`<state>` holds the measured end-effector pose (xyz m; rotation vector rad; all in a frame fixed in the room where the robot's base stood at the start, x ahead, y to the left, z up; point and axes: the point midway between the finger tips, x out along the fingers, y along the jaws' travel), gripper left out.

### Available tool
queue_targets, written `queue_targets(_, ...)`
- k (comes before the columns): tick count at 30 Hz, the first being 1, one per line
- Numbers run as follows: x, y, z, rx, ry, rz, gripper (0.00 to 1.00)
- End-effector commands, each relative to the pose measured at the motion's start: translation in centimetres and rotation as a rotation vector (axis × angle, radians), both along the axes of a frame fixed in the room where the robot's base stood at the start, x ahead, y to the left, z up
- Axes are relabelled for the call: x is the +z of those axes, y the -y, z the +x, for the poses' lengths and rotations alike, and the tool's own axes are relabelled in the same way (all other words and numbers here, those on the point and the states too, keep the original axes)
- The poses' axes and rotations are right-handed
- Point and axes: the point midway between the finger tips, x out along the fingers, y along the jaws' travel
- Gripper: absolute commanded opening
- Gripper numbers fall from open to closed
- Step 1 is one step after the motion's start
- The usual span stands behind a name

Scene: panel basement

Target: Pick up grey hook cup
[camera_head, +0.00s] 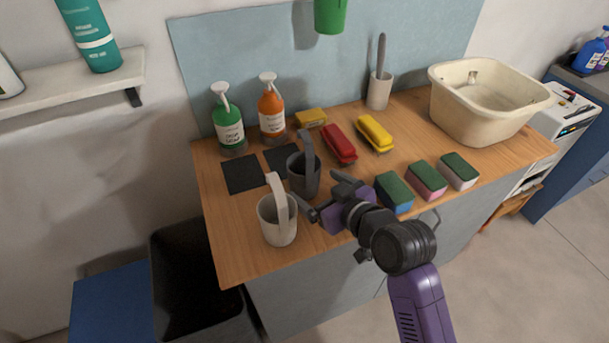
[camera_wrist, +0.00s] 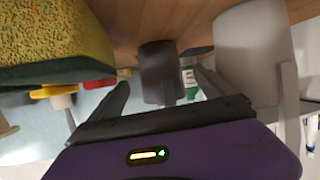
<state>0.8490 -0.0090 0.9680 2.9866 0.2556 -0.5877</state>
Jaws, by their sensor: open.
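Two cups with tall hook handles stand upright on the wooden counter. The light grey hook cup (camera_head: 278,222) is at the front left; in the wrist view it is large at the right (camera_wrist: 248,50). The dark grey hook cup (camera_head: 303,178) stands behind it, and in the wrist view it shows between the fingers, farther off (camera_wrist: 158,72). My gripper (camera_head: 325,195) is open and empty, to the right of both cups, pointing left. Its fingers (camera_wrist: 162,85) touch neither cup as far as I can see.
Sponges (camera_head: 394,193) stand close to the right of my gripper; one fills the wrist view's upper left (camera_wrist: 50,40). A basin (camera_head: 485,100) stands far right.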

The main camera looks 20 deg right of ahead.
Motion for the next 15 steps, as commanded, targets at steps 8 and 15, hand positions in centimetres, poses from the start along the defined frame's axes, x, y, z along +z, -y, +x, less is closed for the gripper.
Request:
queue_targets(8, -0.6, -0.4, 2.3, 0.001, 0.0, 0.0, 0.92)
queue_targets(15, -1.7, -0.8, 4.9, -0.001, 0.001, 0.001, 0.92)
